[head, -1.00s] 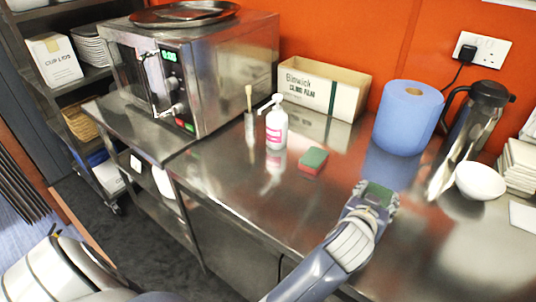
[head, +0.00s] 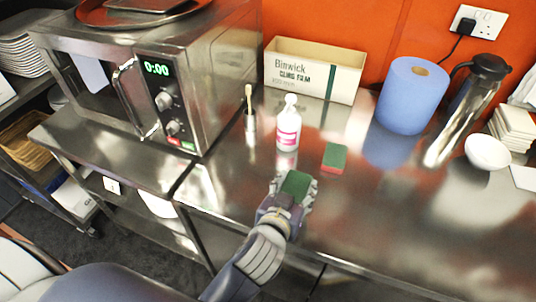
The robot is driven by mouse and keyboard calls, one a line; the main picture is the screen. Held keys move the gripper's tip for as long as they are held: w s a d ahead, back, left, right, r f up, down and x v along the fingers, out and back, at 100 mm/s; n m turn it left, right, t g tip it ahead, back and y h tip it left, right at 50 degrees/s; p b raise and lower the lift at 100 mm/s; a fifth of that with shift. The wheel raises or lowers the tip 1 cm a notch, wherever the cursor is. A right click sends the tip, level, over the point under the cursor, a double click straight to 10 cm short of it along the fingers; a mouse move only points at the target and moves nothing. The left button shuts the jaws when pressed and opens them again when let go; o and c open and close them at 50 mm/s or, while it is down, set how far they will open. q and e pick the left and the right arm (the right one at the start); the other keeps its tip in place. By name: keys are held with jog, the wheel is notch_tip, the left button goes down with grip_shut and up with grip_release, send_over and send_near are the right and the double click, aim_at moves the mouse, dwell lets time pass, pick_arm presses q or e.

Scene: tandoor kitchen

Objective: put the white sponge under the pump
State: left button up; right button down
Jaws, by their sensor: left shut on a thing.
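The pump bottle (head: 288,128) is white with a pink label. It stands upright on the steel counter, its pump head on top. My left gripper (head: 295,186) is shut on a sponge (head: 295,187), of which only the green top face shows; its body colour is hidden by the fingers. The gripper is in front of the bottle, apart from it and nearer to me. A second sponge (head: 334,158), red with a green top, lies on the counter right of the bottle. My right gripper is not in view.
A microwave (head: 190,85) stands at left. A brush in a holder (head: 250,125) is left of the bottle, a cling film box (head: 312,72) behind. Blue roll (head: 408,95), steel flask (head: 468,110) and white bowl (head: 487,152) stand at right. The counter's front right (head: 400,225) is clear.

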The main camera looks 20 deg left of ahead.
pick_arm(q)
jog(key=w+a, duration=0.1)
jog(key=w, duration=0.1)
jog(key=w+a+p, duration=0.1)
jog(key=w, duration=0.1)
jog(key=w+a, duration=0.2)
jog(key=shift+a+f+p, duration=0.1)
jog(key=shift+p, duration=0.3)
jog(key=p, duration=0.1)
send_over(277, 166)
jog(key=shift+s+f, duration=0.15)
jog(key=shift+f, duration=0.4)
notch_tip(277, 166, down, 3)
jog(key=shift+a+p, duration=0.1)
jog(key=shift+p, duration=0.4)
jog(key=shift+f, duration=0.45)
jog(key=o, duration=0.7)
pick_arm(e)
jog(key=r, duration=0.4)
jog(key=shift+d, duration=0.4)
pick_arm(q)
jog(key=shift+r, duration=0.2)
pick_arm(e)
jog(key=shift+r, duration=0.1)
